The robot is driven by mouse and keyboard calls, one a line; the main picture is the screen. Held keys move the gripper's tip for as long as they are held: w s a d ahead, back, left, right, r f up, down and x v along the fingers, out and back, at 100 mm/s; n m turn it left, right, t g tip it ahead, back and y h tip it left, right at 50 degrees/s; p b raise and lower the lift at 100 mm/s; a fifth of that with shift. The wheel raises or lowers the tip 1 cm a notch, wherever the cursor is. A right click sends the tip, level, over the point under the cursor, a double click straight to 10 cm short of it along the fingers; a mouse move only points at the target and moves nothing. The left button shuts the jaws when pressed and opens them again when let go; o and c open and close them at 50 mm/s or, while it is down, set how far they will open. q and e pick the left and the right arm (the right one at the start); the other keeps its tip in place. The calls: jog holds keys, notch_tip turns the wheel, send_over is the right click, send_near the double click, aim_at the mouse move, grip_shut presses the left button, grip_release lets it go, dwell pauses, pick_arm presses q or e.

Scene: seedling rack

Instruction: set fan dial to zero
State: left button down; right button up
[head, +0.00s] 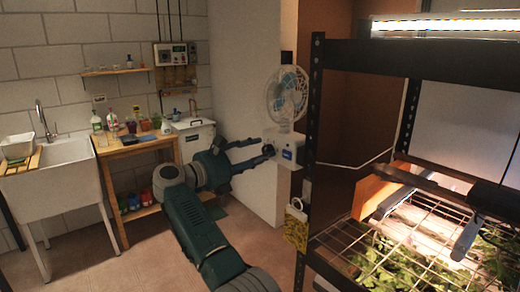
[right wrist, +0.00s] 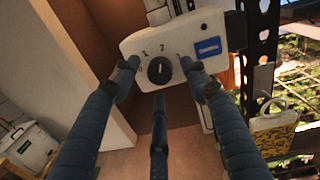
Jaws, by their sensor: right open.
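The fan (head: 287,95) stands on a white control box (head: 290,151) beside the rack's front post. In the right wrist view the box's face (right wrist: 205,28) carries a round black dial (right wrist: 158,70) with printed numbers around it and a blue label. A pale mark on the dial appears to point roughly up, toward the 2; its exact setting is hard to read. My right gripper (head: 262,149) is at the box. In the right wrist view its fingers (right wrist: 160,69) are open on either side of the dial, with visible gaps to it. My left gripper is not in view.
The metal rack's black post (head: 308,130) stands close right of the box, with a yellow patterned tag (head: 296,226) hanging there. Lit seedlings sit on the rack. A wall edge is behind the fan. A sink (head: 55,175) and wooden bench (head: 135,143) stand left.

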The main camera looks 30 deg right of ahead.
jog(key=shift+w+d, duration=0.1)
jog(key=shift+d, duration=0.3)
grip_shut()
